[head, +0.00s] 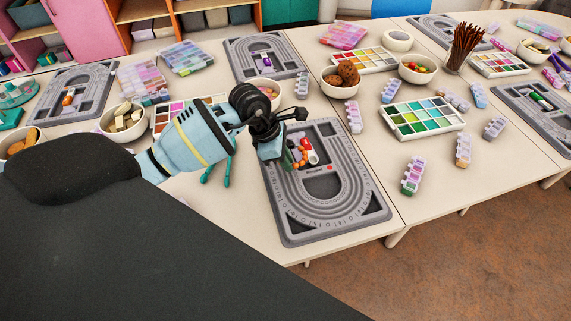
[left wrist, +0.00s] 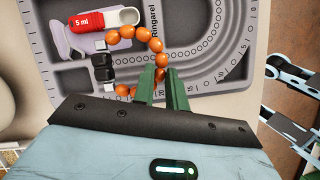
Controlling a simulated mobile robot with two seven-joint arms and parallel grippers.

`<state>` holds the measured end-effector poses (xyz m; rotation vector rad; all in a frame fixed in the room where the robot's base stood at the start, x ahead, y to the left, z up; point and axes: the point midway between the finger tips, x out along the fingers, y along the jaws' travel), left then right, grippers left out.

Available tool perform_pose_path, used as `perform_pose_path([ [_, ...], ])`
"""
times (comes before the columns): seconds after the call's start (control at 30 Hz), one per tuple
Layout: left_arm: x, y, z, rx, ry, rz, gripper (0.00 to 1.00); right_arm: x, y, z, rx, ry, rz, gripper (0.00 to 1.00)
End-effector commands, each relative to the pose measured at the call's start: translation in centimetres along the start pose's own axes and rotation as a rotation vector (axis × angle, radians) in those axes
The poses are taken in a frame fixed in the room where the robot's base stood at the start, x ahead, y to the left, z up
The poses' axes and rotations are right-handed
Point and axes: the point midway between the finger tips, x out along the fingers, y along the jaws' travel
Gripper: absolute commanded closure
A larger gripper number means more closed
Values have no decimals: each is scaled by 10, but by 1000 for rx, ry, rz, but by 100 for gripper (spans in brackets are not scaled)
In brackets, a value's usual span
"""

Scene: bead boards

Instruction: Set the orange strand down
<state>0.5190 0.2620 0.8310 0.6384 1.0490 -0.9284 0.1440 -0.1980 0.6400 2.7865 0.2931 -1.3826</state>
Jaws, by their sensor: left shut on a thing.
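The orange strand (left wrist: 155,45) is a curve of round orange beads, over the grey bead board (left wrist: 255,20) in the left wrist view. I cannot tell whether the beads touch the board.
A red and white scoop (left wrist: 85,22) marked 5 ml and a black piece (left wrist: 102,66) are close by the strand. A purple-lidded bead box (head: 412,175) stands right of the board. A bowl of brown balls (head: 340,88) is behind. The board's near half is clear.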

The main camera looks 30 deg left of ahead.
Motion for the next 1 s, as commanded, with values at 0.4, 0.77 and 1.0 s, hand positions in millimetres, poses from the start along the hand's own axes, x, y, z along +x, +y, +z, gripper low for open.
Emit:
perform_pose_path([
  [0.4, 19, 8, -9, -2, -1, -4, 100, 1, 1, -5, -2, 10, 1, 63],
  [0.77, 33, 8, -15, 0, 0, 0, 100, 1, 1, -7, -3, 13, 2, 63],
  [1.0, 33, 8, -16, 0, 0, 0, 64, 1, 1, -6, -2, 10, 2, 63],
])
